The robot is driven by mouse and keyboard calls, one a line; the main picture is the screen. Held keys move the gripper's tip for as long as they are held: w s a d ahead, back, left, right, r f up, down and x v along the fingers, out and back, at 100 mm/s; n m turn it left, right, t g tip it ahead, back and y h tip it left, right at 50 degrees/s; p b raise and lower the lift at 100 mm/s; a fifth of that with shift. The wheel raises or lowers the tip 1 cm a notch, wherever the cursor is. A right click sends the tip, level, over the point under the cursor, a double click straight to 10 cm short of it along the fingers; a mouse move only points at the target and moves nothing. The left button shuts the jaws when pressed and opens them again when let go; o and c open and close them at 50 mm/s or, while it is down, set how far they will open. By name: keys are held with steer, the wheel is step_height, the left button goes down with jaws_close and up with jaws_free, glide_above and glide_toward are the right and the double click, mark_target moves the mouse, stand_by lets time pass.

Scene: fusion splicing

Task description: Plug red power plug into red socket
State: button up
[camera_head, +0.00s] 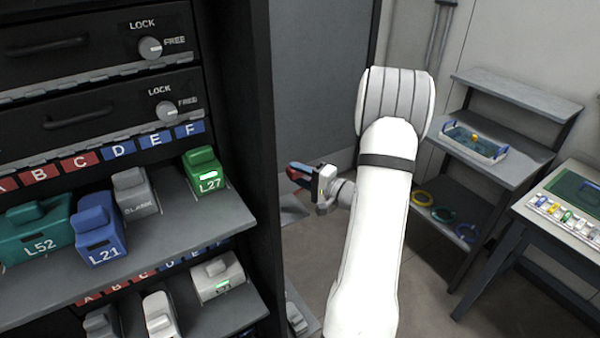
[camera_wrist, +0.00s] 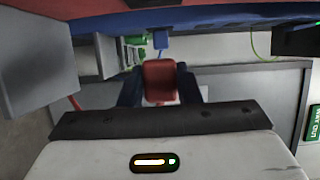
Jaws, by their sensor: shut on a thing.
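My gripper (camera_head: 298,174) is to the right of the black rack in the head view, with its dark blue fingers pointing left. It is shut on the red power plug (camera_head: 292,174), which shows as a small red piece between the fingers. In the wrist view the red plug (camera_wrist: 159,80) is upright between the two blue fingers (camera_wrist: 160,88). I cannot make out the red socket in either view. The front end of the plug is hidden.
The black rack (camera_head: 261,150) stands left of my arm. Its shelf (camera_head: 228,212) holds green, blue and grey modules. A red and blue surface (camera_wrist: 215,22) spans the top of the wrist view, close above the fingers. A grey shelf unit (camera_head: 510,93) and a table stand at right.

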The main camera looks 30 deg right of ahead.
steer(key=shift+a+p, duration=0.7)
steer(key=shift+a, duration=1.65)
steer(key=shift+s+b, duration=0.1)
steer(key=shift+b, duration=1.6)
steer(key=shift+a+b, duration=0.4)
steer(key=shift+a, duration=0.25)
stand_by(0.4)
steer(key=o, duration=1)
steer(key=b+v, duration=0.1)
steer(key=v, duration=0.7)
steer(key=shift+b, duration=0.35)
steer(key=shift+a, duration=0.1)
